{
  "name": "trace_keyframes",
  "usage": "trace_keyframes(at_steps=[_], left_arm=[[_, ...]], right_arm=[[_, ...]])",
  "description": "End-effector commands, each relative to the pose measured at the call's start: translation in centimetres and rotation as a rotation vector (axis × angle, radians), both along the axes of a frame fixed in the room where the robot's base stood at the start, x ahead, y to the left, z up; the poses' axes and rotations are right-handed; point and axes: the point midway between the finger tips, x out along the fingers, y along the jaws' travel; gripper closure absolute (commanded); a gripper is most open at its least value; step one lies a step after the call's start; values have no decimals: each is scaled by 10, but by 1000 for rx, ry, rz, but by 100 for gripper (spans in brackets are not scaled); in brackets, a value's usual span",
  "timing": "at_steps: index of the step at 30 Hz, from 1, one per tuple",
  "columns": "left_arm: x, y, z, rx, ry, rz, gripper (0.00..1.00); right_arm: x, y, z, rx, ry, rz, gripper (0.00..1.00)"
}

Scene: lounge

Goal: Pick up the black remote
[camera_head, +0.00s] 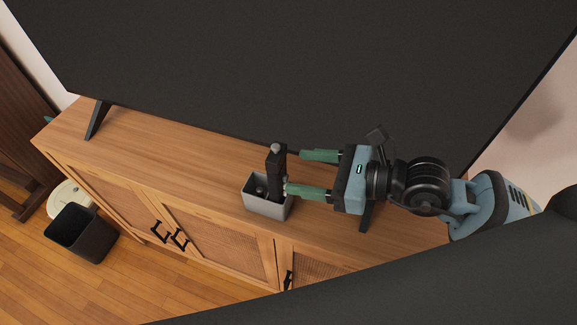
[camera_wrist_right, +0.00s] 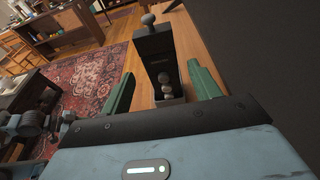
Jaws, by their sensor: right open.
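The black remote (camera_head: 276,165) stands upright in a small grey open-topped box (camera_head: 267,208) on the wooden cabinet. It also shows in the right wrist view (camera_wrist_right: 154,48), ahead of my fingers and roughly between their lines. My right gripper (camera_head: 296,171) is open and empty, with its green fingers pointing left at the remote in the head view. The lower finger's tip is close to the remote; I cannot tell if they touch. The lower part of the remote is hidden by the box. My left gripper does not show.
A large black television (camera_head: 300,70) stands close behind the box. The cabinet top (camera_head: 170,150) is clear to the left of the box. A black bin (camera_head: 82,232) stands on the floor at left. A patterned rug (camera_wrist_right: 90,75) shows in the right wrist view.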

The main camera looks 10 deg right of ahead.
Motion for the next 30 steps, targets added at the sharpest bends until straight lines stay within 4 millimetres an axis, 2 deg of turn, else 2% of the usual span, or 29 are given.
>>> trace_keyframes(at_steps=[12, 28, 30], left_arm=[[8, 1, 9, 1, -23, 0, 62], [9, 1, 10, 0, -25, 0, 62], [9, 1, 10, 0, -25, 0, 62]], right_arm=[[18, 27, -7, 2, 0, 0, 38], [22, 33, -10, -1, -1, 0, 38], [22, 33, -10, 0, 0, 0, 47]])
